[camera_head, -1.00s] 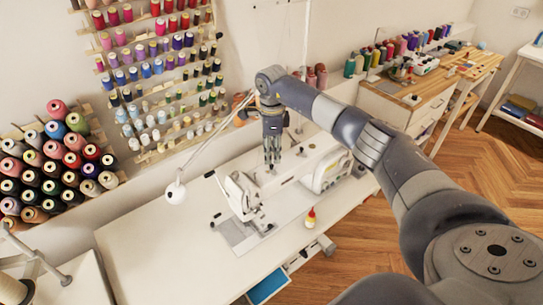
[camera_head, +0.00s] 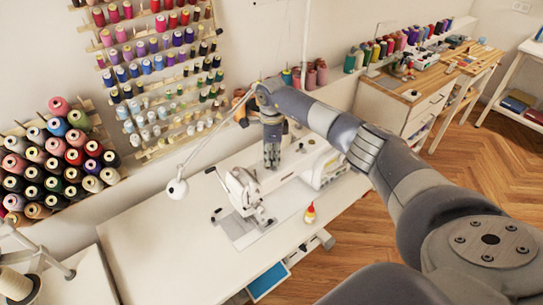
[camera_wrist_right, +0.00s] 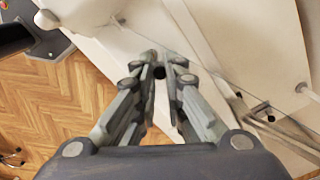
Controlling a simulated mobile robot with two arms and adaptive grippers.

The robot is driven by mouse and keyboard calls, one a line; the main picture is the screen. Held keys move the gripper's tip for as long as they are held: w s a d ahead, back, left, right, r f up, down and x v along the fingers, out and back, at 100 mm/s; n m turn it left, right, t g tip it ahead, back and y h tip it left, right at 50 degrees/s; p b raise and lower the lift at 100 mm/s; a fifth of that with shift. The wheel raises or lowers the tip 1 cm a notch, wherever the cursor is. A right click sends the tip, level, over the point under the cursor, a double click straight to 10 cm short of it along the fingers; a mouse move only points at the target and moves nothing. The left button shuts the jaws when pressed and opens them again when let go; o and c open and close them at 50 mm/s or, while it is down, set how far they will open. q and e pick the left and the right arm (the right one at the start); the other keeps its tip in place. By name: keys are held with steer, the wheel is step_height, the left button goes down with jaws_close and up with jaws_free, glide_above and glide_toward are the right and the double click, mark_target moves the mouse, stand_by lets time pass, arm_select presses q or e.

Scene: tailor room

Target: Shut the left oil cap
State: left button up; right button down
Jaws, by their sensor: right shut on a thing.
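The white sewing machine (camera_head: 242,187) stands on the white table. My right gripper (camera_head: 271,163) points down at the top of its arm, behind the needle head. In the right wrist view, the two fingers of my right gripper (camera_wrist_right: 164,68) are close together at the tips. A small dark round thing, which looks like the oil cap (camera_wrist_right: 159,72), shows between the tips. The fingers hide most of it, so its lid angle cannot be told. My left gripper is not in view.
A thin lamp arm with a white head (camera_head: 177,188) reaches across at left. Thread racks (camera_head: 160,80) cover the wall behind. The table's front left is clear.

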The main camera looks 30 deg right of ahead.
steer(key=m+b, duration=0.2)
steer(key=m, duration=0.1)
steer(key=shift+f+m, duration=0.1)
steer(key=shift+m, duration=0.2)
steer(key=m+b, duration=0.1)
steer(key=m, duration=0.3)
steer(key=shift+m, duration=0.3)
steer(key=m+b, duration=0.1)
steer(key=m, duration=0.6)
steer(key=shift+m, duration=0.3)
steer(key=c, duration=1.6)
jaws_free()
steer(key=shift+c, duration=0.2)
steer(key=shift+r, duration=0.25)
